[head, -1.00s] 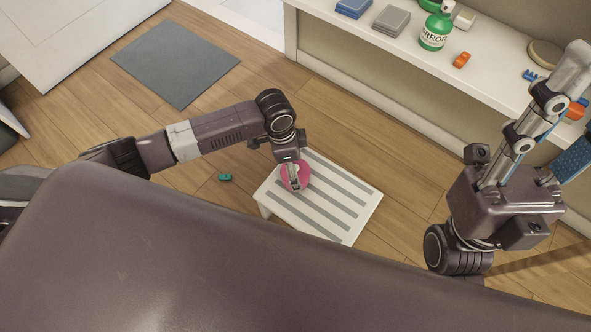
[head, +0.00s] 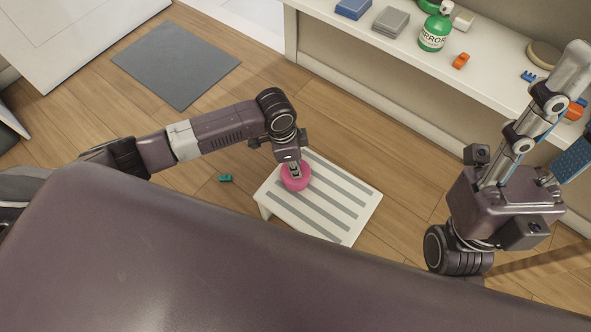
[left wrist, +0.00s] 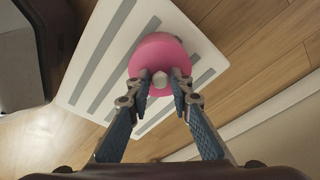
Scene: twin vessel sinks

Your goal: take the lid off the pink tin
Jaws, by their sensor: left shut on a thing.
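The round pink tin (head: 296,183) stands on the white step stool with grey strips (head: 340,228). Its pink lid also shows in the left wrist view (left wrist: 159,51), with a small pale knob (left wrist: 160,78) on top. My left gripper (head: 295,170) is over the tin, pointing down. Its fingertips (left wrist: 162,86) are shut on the knob from both sides. I cannot tell whether there is a gap between lid and tin.
A small teal block (head: 225,178) lies on the floor left of the stool. A white shelf (head: 405,58) at the back holds a green bottle (head: 435,30), an orange block (head: 461,60) and folded cloths (head: 391,21). A grey mat (head: 175,64) lies on the floor.

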